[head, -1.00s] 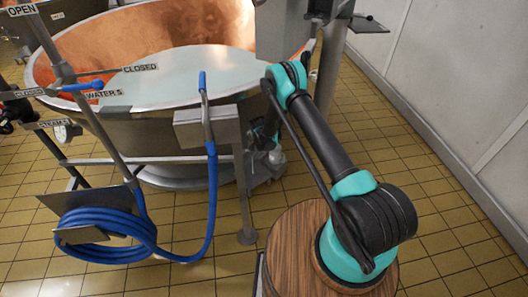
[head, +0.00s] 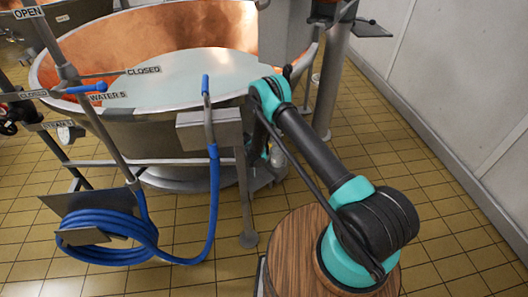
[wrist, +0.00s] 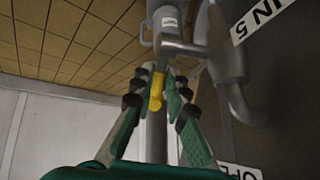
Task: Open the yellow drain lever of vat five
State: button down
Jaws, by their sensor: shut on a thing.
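The yellow drain lever (wrist: 157,88) shows in the middle of the wrist view, below a grey valve and pipe (wrist: 175,35). My gripper (wrist: 165,92) has its green fingertips on either side of the lever and is shut on it. A sign ending in "IN 5" (wrist: 262,18) is beside the valve. Vat five (head: 165,143) is the large copper-lined vat in the head view, holding pale liquid. In the head view my arm reaches down beside the vat's right side, and the gripper and lever are hidden there.
A coiled blue hose (head: 105,235) hangs on a stand at the front left, its blue-handled nozzle (head: 207,100) by a metal box (head: 210,130). A white wall (head: 465,90) runs along the right.

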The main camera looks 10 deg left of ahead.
jog(key=c, duration=1.5)
grip_release()
notch_tip(320, 180, up, 10)
